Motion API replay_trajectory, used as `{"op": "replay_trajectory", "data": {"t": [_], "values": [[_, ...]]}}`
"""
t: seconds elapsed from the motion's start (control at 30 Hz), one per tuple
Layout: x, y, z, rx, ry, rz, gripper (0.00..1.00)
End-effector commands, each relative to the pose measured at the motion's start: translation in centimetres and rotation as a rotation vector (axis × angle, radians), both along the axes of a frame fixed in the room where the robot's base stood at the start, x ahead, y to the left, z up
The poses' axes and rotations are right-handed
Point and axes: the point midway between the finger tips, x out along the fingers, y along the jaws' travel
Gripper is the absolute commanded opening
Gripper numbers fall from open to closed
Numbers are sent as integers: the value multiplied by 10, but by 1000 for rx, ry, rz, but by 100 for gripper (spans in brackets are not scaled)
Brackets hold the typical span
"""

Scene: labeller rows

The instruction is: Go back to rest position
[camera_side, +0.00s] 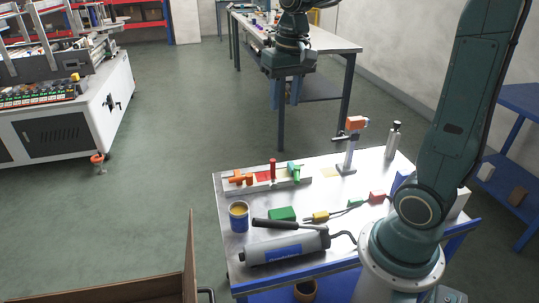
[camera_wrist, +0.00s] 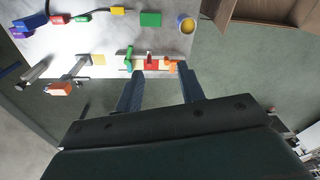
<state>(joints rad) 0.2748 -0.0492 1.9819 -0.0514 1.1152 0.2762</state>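My gripper (camera_side: 286,93) hangs fingers-down in the side view, raised well above the metal work table (camera_side: 325,188) and toward its far side. In the wrist view my gripper (camera_wrist: 158,85) shows two blue fingers spread apart with nothing held between them. Beyond the fingertips in that view is a white rack (camera_wrist: 110,62) holding an orange, a red and a green piece. In the side view these are the orange piece (camera_side: 238,177), the red piece (camera_side: 272,168) and the green piece (camera_side: 294,170). My gripper touches none of them.
On the table are a yellow-topped can (camera_side: 239,219), a green block (camera_side: 282,213), a grey cylinder tool (camera_side: 284,250), a stand with an orange head (camera_side: 348,150) and a bottle (camera_side: 392,140). An open brown box (camera_side: 95,288) is front left. A second table (camera_side: 325,42) stands behind.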

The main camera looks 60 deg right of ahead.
Motion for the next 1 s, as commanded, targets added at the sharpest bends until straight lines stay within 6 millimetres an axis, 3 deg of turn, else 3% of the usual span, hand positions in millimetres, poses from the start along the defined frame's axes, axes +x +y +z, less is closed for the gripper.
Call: {"op": "replay_trajectory", "data": {"t": [0.2,0.5,0.8,1.0], "values": [[-36,29,14,-35,-95,123,39],[-84,59,17,-81,-222,281,39],[-127,78,7,-125,-339,427,39],[-141,82,1,-141,-381,478,39]]}}
